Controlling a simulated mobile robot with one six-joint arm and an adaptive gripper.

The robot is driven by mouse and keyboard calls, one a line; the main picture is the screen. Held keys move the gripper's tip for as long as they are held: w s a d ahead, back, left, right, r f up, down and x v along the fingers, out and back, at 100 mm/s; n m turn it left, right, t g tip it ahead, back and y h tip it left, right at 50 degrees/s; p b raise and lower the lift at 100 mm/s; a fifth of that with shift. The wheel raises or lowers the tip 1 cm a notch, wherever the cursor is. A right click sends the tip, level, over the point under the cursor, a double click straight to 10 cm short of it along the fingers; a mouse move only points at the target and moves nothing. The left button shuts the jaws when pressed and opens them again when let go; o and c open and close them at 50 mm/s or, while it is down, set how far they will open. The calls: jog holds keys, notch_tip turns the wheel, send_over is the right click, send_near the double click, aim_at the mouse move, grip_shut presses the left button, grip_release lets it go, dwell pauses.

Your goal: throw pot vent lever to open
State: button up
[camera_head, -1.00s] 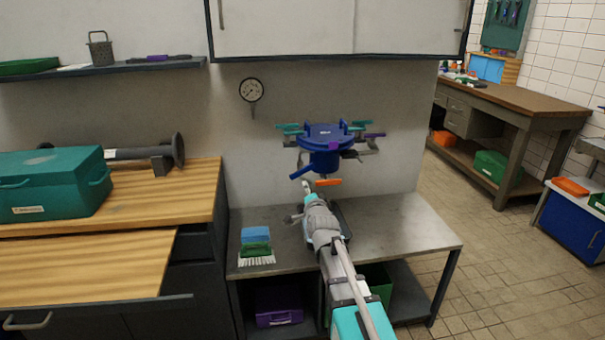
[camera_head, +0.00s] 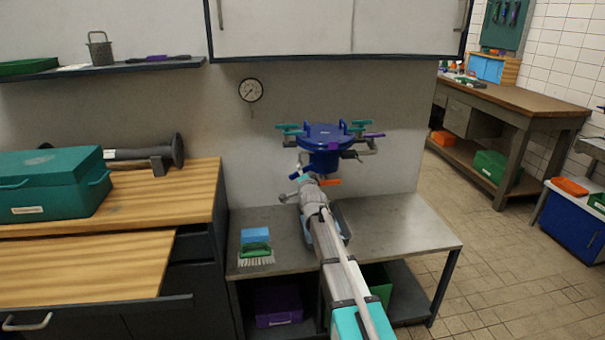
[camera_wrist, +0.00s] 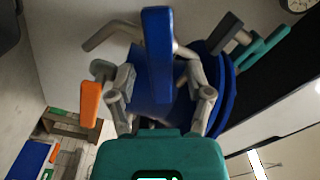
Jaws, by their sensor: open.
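The blue pot (camera_head: 322,140) is mounted at the wall above the metal bench, with several coloured levers around it. A blue lever (camera_head: 290,184) sticks out low on its left side; no readable label shows which lever is the vent. In the wrist view the blue lever (camera_wrist: 158,55) stands upright in the picture between my fingers. My gripper (camera_wrist: 160,85) is open, one finger on each side of the lever, with gaps on both sides. In the head view my gripper (camera_head: 308,182) is just below the pot, partly hidden by my arm.
An orange lever (camera_wrist: 90,103) is close to my left finger in the wrist view. A teal lever (camera_wrist: 265,50) is at upper right. A blue-and-green brush (camera_head: 255,245) lies on the bench (camera_head: 405,235). A gauge (camera_head: 250,90) is on the wall.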

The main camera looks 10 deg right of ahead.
jog(key=shift+w, duration=0.65)
grip_shut()
